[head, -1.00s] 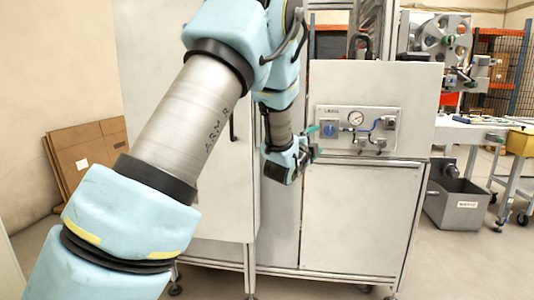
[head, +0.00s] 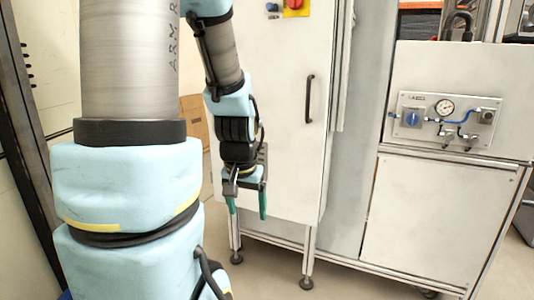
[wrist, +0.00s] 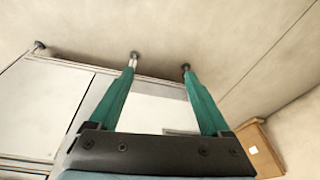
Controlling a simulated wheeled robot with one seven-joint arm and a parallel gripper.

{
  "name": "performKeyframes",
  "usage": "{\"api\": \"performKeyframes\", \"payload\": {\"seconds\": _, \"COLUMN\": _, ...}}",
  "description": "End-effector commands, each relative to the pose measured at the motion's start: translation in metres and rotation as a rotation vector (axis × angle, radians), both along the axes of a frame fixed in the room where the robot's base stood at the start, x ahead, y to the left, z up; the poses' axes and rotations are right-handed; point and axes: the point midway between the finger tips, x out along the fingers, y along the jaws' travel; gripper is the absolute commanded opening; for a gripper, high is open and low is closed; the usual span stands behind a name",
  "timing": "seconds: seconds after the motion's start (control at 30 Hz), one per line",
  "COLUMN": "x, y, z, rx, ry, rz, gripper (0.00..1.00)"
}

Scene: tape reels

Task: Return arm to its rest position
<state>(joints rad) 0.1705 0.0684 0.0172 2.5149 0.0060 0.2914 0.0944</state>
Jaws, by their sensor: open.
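My gripper (head: 247,210) hangs from my arm in the head view, its green fingers pointing down. It is in front of the lower part of a white cabinet door. In the wrist view my gripper (wrist: 158,85) shows two green fingers spread apart with nothing between them. The jaws are open and empty. The wrist view looks past the fingers to the floor and the cabinet's feet.
A white cabinet (head: 285,140) with a black handle (head: 309,98) stands close by. To its right is a machine panel with a gauge (head: 445,107) and a blue knob (head: 411,119). Brown cardboard (head: 194,118) leans behind my arm; it also shows in the wrist view (wrist: 260,150).

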Motion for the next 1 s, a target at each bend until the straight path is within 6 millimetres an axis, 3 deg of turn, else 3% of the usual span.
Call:
{"api": "performKeyframes", "payload": {"seconds": 0.1, "x": -0.046, "y": 0.022, "z": -0.002, "rx": -0.012, "ry": 0.129, "rz": 0.159, "gripper": 0.81}}
{"api": "performKeyframes", "payload": {"seconds": 0.13, "x": -0.049, "y": 0.022, "z": 0.008, "rx": -0.012, "ry": 0.139, "rz": 0.169, "gripper": 0.81}}
{"api": "performKeyframes", "payload": {"seconds": 0.47, "x": -0.045, "y": 0.02, "z": 0.086, "rx": -0.011, "ry": 0.131, "rz": 0.154, "gripper": 0.81}}
{"api": "performKeyframes", "payload": {"seconds": 0.8, "x": -0.045, "y": 0.019, "z": 0.19, "rx": -0.01, "ry": 0.13, "rz": 0.152, "gripper": 0.81}}
{"api": "performKeyframes", "payload": {"seconds": 1.0, "x": -0.045, "y": 0.019, "z": 0.229, "rx": -0.01, "ry": 0.13, "rz": 0.151, "gripper": 0.81}}
